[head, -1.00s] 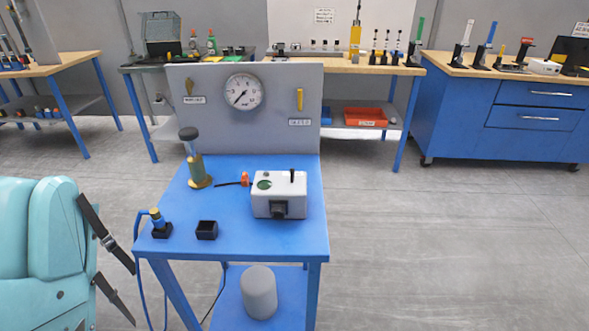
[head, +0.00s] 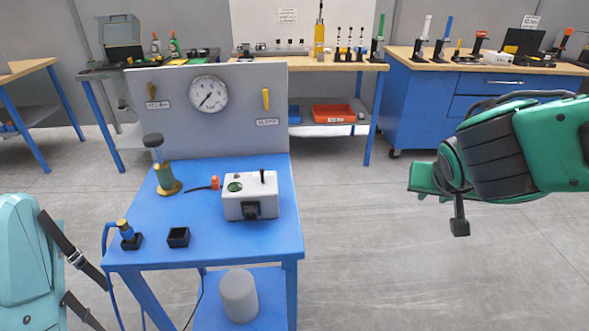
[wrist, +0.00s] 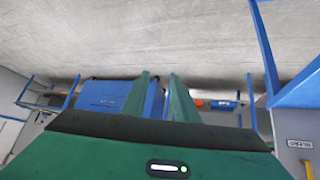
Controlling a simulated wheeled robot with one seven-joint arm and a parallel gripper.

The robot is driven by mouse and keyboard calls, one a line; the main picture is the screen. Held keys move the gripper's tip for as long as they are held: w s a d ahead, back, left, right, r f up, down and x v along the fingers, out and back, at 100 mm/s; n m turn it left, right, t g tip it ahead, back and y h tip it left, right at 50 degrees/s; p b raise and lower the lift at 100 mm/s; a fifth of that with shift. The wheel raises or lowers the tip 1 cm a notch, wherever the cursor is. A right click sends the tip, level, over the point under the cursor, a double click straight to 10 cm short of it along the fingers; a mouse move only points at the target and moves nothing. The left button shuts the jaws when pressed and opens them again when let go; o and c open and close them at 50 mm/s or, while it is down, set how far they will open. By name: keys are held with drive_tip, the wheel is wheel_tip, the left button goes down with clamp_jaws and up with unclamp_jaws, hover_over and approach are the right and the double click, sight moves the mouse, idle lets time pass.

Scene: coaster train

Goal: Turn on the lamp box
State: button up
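The lamp box (head: 238,207) is a pale grey box on the blue bench (head: 220,238). It has a round dark green lens (head: 235,187) and an upright black lever (head: 262,176) on top, and a black block on its front. The lens looks dark. My gripper (head: 424,180) is well to the right of the bench, over open floor and apart from the box. In the wrist view my gripper's two green fingers (wrist: 160,82) stand apart with nothing between them. The lamp box is not visible in the wrist view.
An orange connector (head: 215,183) on a black cable lies left of the box. A brass-based post (head: 165,178), a small black open box (head: 178,237) and a blue-hosed fitting (head: 128,236) share the bench. A grey panel with a gauge (head: 208,93) stands behind. Floor right of the bench is clear.

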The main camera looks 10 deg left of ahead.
drive_tip(key=a+r+n+t+y, duration=0.2)
drive_tip(key=a+n+t+y, duration=0.1)
drive_tip(key=a, duration=1.2)
drive_tip(key=n+t+y, duration=0.1)
drive_tip(key=n+y, duration=0.2)
drive_tip(key=y, duration=0.2)
approach(263, 171)
drive_tip(key=x, duration=1)
drive_tip(key=shift+w+a+f, duration=0.1)
drive_tip(key=shift+w+a, duration=0.1)
drive_tip(key=shift+w, duration=0.1)
clamp_jaws()
